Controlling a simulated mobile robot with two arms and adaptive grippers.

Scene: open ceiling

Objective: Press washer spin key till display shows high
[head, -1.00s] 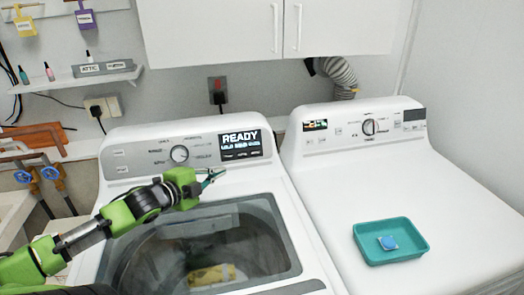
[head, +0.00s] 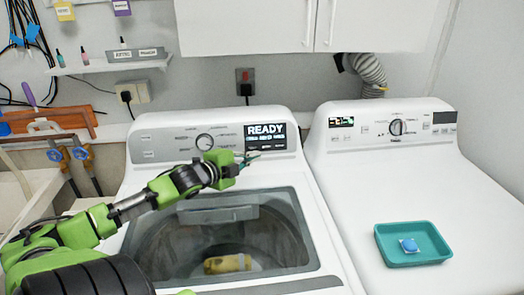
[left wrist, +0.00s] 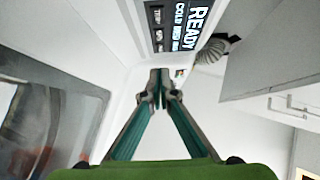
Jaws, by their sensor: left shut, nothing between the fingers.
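The washer (head: 165,190) stands at the left in the head view, with a glass lid and a grey control panel. Its dark display (head: 265,136) reads READY with a line of smaller words below, and also shows in the left wrist view (left wrist: 178,28). There the smaller words look like COLD, MED and further text I cannot read surely, above dark keys (left wrist: 157,32) labelled TEMP, SPN and one more. My left gripper (head: 250,156) is shut and empty, just in front of the panel below the display. In the left wrist view its fingertips (left wrist: 159,95) meet below the keys. My right gripper is not in view.
A dryer (head: 335,195) stands to the right, with a teal tray (head: 440,258) holding a blue and white item on top. A white cabinet (head: 255,25) hangs above. A shelf (head: 110,65) with small bottles is on the back wall.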

